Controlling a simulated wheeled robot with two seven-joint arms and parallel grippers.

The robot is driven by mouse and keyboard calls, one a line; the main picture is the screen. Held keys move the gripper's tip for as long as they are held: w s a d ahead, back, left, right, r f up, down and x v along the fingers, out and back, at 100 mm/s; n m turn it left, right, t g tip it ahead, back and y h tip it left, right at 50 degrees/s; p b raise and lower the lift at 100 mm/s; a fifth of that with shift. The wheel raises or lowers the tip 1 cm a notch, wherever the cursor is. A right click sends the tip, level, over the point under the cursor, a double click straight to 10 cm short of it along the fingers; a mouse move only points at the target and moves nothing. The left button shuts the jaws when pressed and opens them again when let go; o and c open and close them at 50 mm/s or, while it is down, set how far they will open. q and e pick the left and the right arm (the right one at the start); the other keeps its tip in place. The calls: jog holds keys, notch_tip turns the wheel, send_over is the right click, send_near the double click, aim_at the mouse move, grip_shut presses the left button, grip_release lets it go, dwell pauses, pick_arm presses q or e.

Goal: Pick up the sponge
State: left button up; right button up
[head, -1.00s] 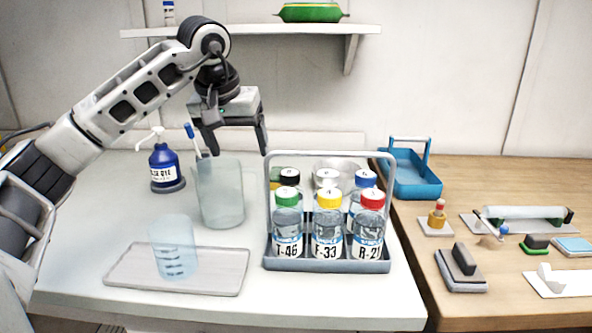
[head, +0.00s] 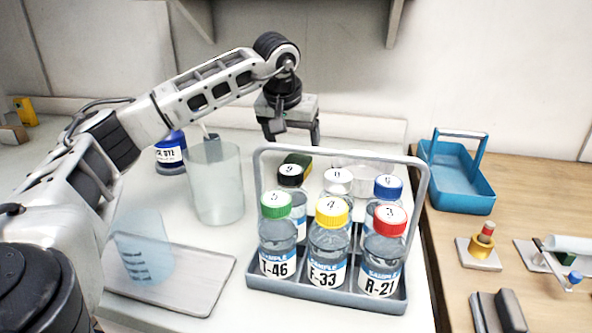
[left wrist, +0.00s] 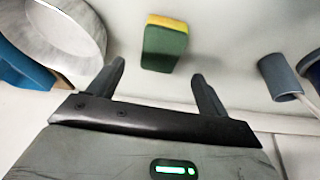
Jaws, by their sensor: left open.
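The sponge (left wrist: 165,45), dark green with a yellow side, lies on the white counter in the left wrist view, just beyond and between my fingertips. In the head view the sponge (head: 298,162) shows partly behind the bottle rack (head: 425,210), next to the black-capped bottle. My left gripper (head: 293,139) is open and empty, above and behind the sponge in the head view. Its two dark fingers also show in the left wrist view (left wrist: 158,72), apart, with a gap to the sponge. My right gripper is not in view.
The rack holds several capped bottles and has a tall handle frame. A round bowl (left wrist: 62,38) is near the sponge. A blue basket (head: 460,185) sits on the wooden table.

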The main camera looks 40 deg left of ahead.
aim_at(295, 160)
pick_arm(q)
jog(key=shift+s+x, duration=0.15)
jog(key=shift+x, duration=1.35)
jog(key=shift+s+x, duration=0.15)
jog(key=shift+x, duration=1.3)
jog(key=shift+d+f, duration=0.1)
jog(key=shift+d, duration=0.05)
jog(key=c, duration=1)
